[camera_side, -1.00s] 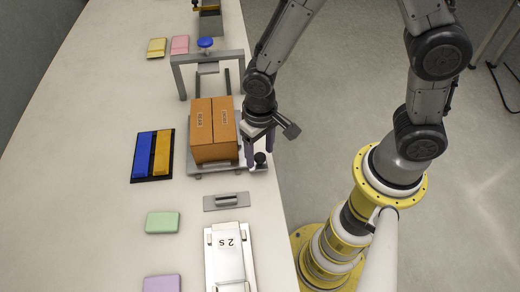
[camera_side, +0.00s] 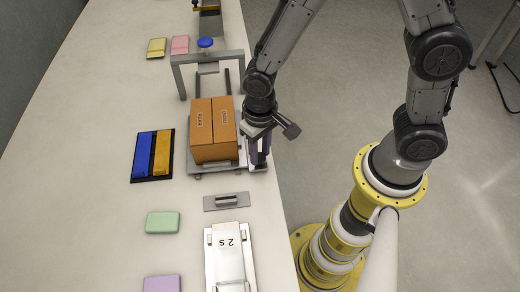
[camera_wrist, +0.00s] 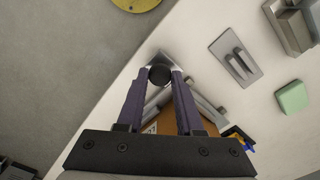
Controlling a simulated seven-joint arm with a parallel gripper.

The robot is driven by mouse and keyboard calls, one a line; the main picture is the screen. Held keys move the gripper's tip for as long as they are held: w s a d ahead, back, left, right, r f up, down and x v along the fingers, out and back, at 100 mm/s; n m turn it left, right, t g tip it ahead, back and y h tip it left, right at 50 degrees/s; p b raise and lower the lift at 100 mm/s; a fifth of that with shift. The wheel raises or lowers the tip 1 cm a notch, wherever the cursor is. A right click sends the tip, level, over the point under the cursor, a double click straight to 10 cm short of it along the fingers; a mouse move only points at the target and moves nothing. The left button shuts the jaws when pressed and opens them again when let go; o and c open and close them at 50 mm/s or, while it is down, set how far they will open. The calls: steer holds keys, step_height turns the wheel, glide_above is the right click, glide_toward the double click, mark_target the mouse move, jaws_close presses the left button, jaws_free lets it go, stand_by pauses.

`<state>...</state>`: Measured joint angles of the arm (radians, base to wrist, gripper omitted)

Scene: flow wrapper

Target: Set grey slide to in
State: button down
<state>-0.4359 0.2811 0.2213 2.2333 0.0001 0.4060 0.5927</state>
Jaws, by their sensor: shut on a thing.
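The grey slide (camera_side: 196,167) is a flat grey tray in the side view, and two brown boxes (camera_side: 213,135) stand on it. It sits in front of a grey gate frame (camera_side: 178,75), at the near end of dark rails (camera_side: 228,80). A black knob (camera_wrist: 159,76) is at the slide's front right corner. My gripper (camera_side: 260,164) is down at that corner, its fingers pointing down. In the wrist view the two fingers (camera_wrist: 161,74) are on either side of the knob and shut on it.
A blue knob (camera_side: 205,43) tops the gate. A small grey plate with a handle (camera_side: 226,201) and a white device marked "2 S" (camera_side: 230,260) lie in front of the slide. Blue and yellow bars (camera_side: 145,153) lie left. The table's right edge is close to my gripper.

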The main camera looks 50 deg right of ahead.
stand_by(0.9)
steer(key=w+d, duration=1.4)
steer(key=shift+w+d+r, duration=0.1)
steer(key=shift+w+d, duration=0.2)
steer(key=c, duration=0.8)
jaws_free()
steer(key=shift+o, duration=1.3)
steer(key=shift+a, duration=0.1)
step_height(320, 180, up, 14)
